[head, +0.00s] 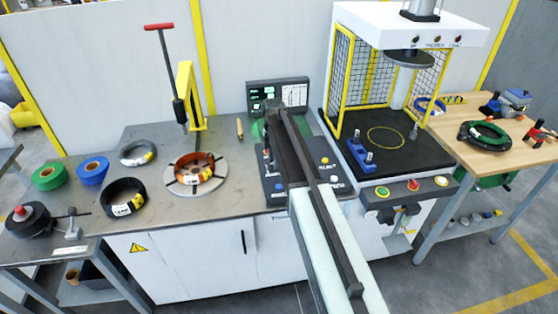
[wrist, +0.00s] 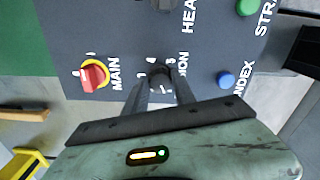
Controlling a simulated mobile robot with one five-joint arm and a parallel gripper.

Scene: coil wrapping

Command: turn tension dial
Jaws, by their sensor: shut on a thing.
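The tension dial (wrist: 159,74) is a small dark knob on the grey control panel (wrist: 120,22), seen in the wrist view with part of its label and scale hidden. My gripper (wrist: 160,86) is shut on the dial, with one finger on each side of it. In the head view my arm covers the middle of the control panel (head: 273,190), so the dial and fingertips are hidden there.
A red and yellow main switch (wrist: 95,75) lies left of the dial. A blue index button (wrist: 226,79) lies right, and a green button (wrist: 247,7) is at the upper right. A display screen (head: 277,93) stands behind the panel. A caged press (head: 385,140) stands to the right.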

